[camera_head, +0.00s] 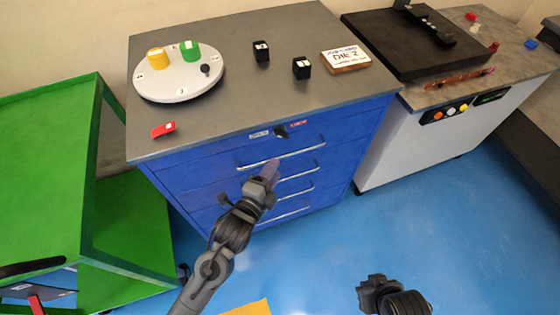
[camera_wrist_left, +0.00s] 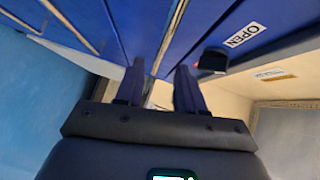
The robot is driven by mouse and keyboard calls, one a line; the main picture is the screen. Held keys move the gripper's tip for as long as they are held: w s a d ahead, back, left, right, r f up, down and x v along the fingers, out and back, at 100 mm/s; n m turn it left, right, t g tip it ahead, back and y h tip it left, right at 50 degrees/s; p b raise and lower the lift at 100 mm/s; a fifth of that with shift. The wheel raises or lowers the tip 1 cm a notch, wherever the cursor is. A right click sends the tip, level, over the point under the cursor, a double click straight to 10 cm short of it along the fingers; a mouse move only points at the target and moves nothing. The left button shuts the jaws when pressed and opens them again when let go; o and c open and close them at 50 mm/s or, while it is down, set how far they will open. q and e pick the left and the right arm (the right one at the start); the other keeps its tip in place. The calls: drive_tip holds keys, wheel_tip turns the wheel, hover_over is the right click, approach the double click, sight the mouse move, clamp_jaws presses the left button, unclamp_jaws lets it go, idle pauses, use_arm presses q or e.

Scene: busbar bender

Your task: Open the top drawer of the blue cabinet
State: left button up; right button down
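The blue cabinet (camera_head: 215,165) stands in the middle with its drawers flush with the front. The silver handle (camera_head: 305,149) of the top drawer (camera_head: 343,125) runs across its front. My left gripper (camera_head: 271,168) is at this handle, near its middle. In the left wrist view the two fingers (camera_wrist_left: 159,80) are spread apart, and the handle (camera_wrist_left: 174,35) runs into the gap between them; contact cannot be told. A black knob (camera_head: 281,131) sits above the handle, and an OPEN label (camera_wrist_left: 245,35) shows beside it. My right gripper (camera_head: 372,287) is low over the floor, away from the cabinet.
The cabinet top holds a white turntable (camera_head: 178,90), black blocks (camera_head: 261,51) and a DIE 2 box (camera_head: 345,59). A green cart (camera_head: 50,165) stands left, a grey machine (camera_head: 425,145) right. The blue floor (camera_head: 300,255) before the cabinet is mostly clear.

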use_arm(q)
drive_tip(key=shift+b+x, duration=0.65)
drive_tip(key=shift+x, duration=1.9)
clamp_jaws()
